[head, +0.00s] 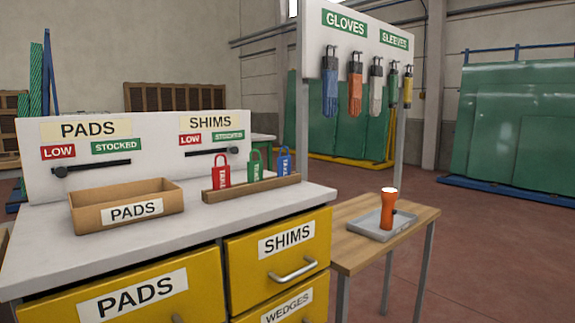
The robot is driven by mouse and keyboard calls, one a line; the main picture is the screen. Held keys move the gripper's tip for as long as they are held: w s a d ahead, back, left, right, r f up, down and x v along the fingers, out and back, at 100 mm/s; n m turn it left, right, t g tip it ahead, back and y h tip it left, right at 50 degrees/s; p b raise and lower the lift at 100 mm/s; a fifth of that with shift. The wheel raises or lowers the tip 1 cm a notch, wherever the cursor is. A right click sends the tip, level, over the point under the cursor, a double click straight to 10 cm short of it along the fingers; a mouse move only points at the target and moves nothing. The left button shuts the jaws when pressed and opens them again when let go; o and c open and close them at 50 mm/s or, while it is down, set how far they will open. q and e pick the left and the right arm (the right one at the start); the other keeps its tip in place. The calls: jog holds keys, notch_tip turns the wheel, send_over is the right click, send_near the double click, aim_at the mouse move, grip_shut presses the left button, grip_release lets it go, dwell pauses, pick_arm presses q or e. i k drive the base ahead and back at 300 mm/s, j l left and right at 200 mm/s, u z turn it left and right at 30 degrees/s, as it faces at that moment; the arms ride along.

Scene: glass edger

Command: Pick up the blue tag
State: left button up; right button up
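The blue tag (285,161) stands upright at the right end of a wooden rack (251,187) on the grey counter. It has a loop at its top and pale lettering on its face. The rack's front hides its lower edge. A green tag (255,166) stands just left of it, and a red tag (222,172) stands further left in the same rack. Neither of my grippers shows in the head view.
A PADS box (127,213) sits left of the rack on the counter (60,245). A board (135,145) with two black sliders rises behind. Yellow drawers (278,252) are below. Right, a wooden side table (350,250) holds a grey tray (368,228) with an orange flashlight (388,212).

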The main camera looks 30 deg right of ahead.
aim_at(284, 163)
jog(key=i+l, duration=0.15)
jog(key=l, duration=0.35)
jog(key=i+l+u, duration=0.15)
jog(key=l, duration=0.35)
jog(key=i+l, duration=0.15)
jog(key=l, duration=0.35)
jog(key=i+l+u, duration=0.15)
jog(key=l, duration=0.4)
jog(key=i+l, duration=0.1)
jog(key=l, duration=0.4)
jog(key=k+l+u, duration=0.1)
jog(key=k, duration=1.1)
jog(key=l, duration=0.05)
